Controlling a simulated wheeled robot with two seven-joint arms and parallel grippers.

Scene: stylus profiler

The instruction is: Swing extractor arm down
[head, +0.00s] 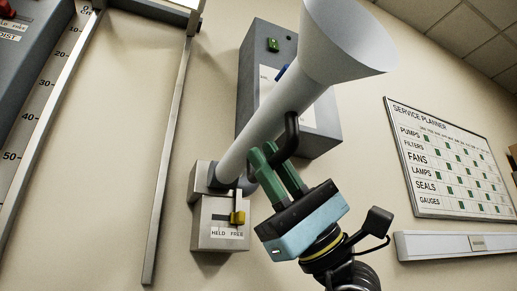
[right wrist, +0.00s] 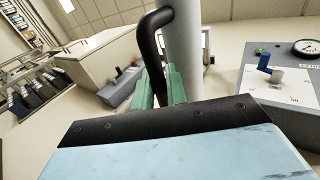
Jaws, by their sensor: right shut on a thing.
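The extractor arm (head: 258,138) is a pale grey tube with a wide funnel hood (head: 345,40) at its upper end. It slants up to the right from a grey wall bracket (head: 208,178). A black bent handle (head: 292,128) stands off the tube. My right gripper (head: 268,157), with green fingers, is shut on the black handle; the handle (right wrist: 150,45) and tube (right wrist: 184,45) also show in the right wrist view. Below the bracket is a box with a yellow lever (head: 238,217) at the right of its slot, over a label reading HELD and FREE. My left gripper is not in view.
A grey wall box (head: 318,125) with a green switch and a blue knob is behind the tube. A metal rail frame (head: 170,150) stands to the left. A service planner board (head: 450,160) and a pale ledge (head: 440,245) are on the right wall.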

